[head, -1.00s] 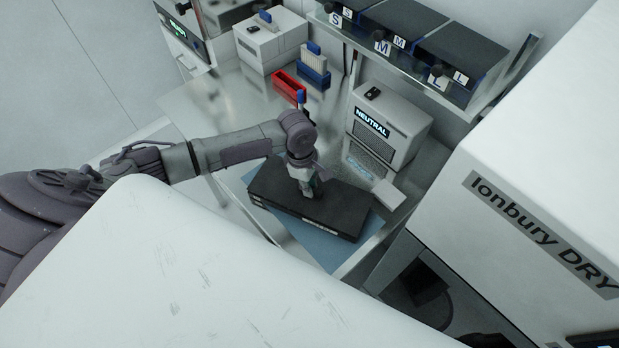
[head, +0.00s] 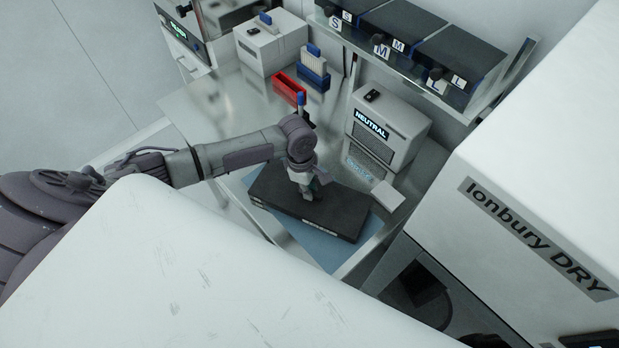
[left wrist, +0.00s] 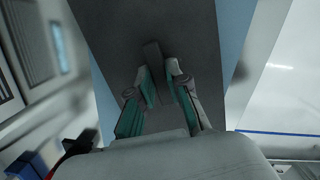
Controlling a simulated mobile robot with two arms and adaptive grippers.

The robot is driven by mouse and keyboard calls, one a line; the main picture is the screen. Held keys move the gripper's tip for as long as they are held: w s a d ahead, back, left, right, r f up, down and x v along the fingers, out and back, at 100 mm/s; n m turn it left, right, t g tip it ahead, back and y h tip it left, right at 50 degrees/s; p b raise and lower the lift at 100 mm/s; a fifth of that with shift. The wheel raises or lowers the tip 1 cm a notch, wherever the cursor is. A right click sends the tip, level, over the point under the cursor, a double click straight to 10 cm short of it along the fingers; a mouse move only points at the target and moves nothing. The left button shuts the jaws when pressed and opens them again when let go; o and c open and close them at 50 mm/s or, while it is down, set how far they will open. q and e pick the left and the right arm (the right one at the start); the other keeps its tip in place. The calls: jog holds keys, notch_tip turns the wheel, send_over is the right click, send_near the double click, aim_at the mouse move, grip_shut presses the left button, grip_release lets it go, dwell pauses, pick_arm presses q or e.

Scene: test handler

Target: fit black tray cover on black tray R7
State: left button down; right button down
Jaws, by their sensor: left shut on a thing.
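The black tray cover (head: 338,212) lies flat on the blue mat as the top of a low black slab. The tray below it shows at most as a thin dark front edge with small pale labels; I cannot tell tray from cover there, nor read R7. My left gripper (head: 308,191) points down at the cover's middle. In the left wrist view the green-padded fingers (left wrist: 164,92) are shut on the cover's small upright grip tab (left wrist: 152,56), with the cover's dark top (left wrist: 185,22) behind it. My right gripper is not in view.
The blue mat (head: 318,249) lies on the metal bench near its front edge. A box marked NEUTRAL (head: 388,128) and a small white block (head: 388,195) stand close behind the slab. A red holder (head: 288,88) is farther back. The Ionbury DRY cabinet (head: 545,170) is at right.

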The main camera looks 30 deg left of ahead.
pick_arm(q)
jog(key=shift+f, duration=0.3)
dwell(0.6)
jog(key=shift+p, duration=0.6)
jog(key=c, duration=1.3)
grip_release()
jog(key=shift+r, duration=1)
